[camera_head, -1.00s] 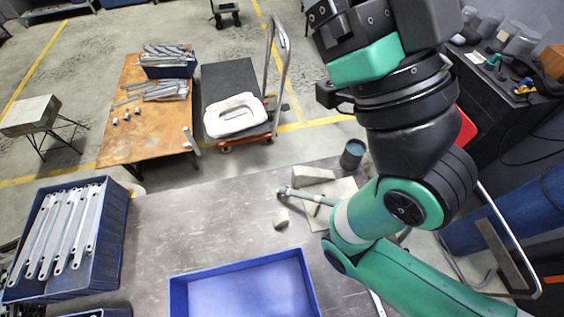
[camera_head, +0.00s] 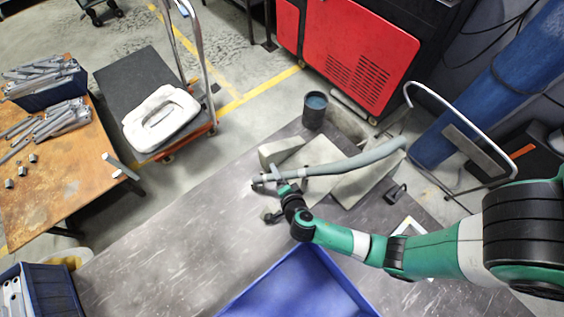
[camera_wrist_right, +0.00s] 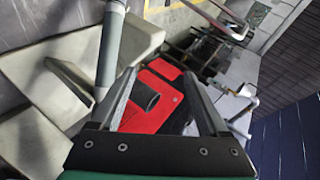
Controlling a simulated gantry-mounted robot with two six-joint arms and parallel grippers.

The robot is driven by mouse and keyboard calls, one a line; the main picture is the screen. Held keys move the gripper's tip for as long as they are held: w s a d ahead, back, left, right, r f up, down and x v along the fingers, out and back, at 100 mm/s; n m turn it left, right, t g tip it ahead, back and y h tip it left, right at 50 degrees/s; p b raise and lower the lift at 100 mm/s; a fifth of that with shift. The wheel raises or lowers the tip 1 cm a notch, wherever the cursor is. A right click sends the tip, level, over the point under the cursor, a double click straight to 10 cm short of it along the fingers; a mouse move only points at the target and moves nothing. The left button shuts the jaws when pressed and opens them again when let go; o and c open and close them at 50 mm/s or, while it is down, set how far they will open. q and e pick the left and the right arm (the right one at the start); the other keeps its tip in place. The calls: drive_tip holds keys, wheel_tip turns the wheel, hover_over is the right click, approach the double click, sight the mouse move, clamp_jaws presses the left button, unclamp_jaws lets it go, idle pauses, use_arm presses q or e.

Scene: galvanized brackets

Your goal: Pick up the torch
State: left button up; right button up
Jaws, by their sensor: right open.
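The torch is a grey tube-like tool (camera_head: 350,160) lying over pale blocks near the table's far edge. Its thin head end points left and its thick end points right. My right gripper (camera_head: 279,175) is at the thin head end in the head view. In the right wrist view my right gripper (camera_wrist_right: 160,80) is open, with nothing seen between its fingers. A grey tube, seemingly the torch (camera_wrist_right: 109,48), runs just left of the left finger there; I cannot tell whether they touch. My left gripper is not in view.
A blue bin (camera_head: 290,290) stands at the near edge of the table. A dark cup (camera_head: 314,108) stands behind the pale blocks (camera_head: 280,152). A red machine (camera_head: 370,60) and a bent metal rail (camera_head: 480,125) are beyond. The table (camera_head: 180,235) left of the torch is clear.

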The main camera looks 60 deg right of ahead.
drive_tip(key=m+g, duration=0.1)
drive_tip(key=m, duration=0.1)
approach(297, 177)
wheel_tip(297, 177, down, 3)
drive_tip(key=w+d, duration=0.1)
drive_tip(key=w, duration=0.1)
drive_tip(key=shift+h, duration=0.4)
drive_tip(key=b+x, duration=0.7)
drive_tip(key=b, duration=0.5)
drive_tip(key=shift+d+b, duration=0.4)
drive_tip(key=shift+d, duration=0.05)
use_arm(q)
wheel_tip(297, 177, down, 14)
use_arm(e)
drive_tip(key=x, duration=0.3)
drive_tip(key=shift+w+d+r, duration=0.1)
drive_tip(key=shift+w+d, duration=0.2)
drive_tip(key=shift+d, duration=0.05)
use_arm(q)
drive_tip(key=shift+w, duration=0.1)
use_arm(e)
drive_tip(key=shift+c, duration=0.2)
clamp_jaws()
